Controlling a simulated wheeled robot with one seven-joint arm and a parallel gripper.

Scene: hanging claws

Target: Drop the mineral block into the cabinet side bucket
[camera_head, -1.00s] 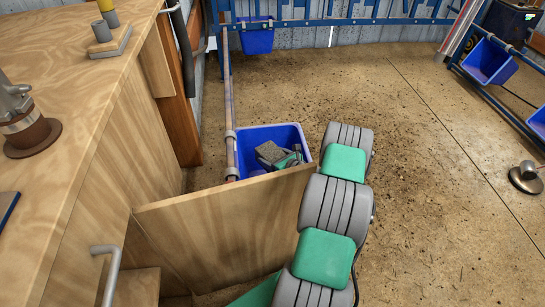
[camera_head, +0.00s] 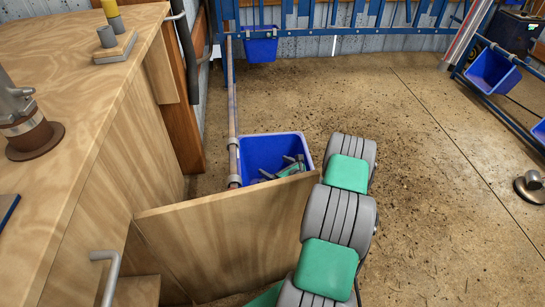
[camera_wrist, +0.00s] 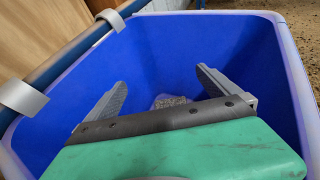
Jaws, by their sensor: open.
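The blue cabinet side bucket (camera_head: 262,147) hangs on a rail beside the wooden cabinet; it also fills the wrist view (camera_wrist: 165,45). My gripper (camera_head: 280,168) is inside the bucket's mouth. In the wrist view my gripper (camera_wrist: 160,77) has its two grey fingers spread wide, with nothing between the tips. A grey speckled piece, seemingly the mineral block (camera_wrist: 170,102), shows lower in the bucket beyond the gap between the fingers. It is apart from both fingers, and my gripper's body hides its near part. The block is not visible in the head view.
An open wooden door panel (camera_head: 230,225) stands in front of the bucket, close to my arm. The cabinet top (camera_head: 75,130) is at the left. Other blue buckets hang at the back (camera_head: 261,48) and right (camera_head: 492,70). The dirt floor at right is mostly clear.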

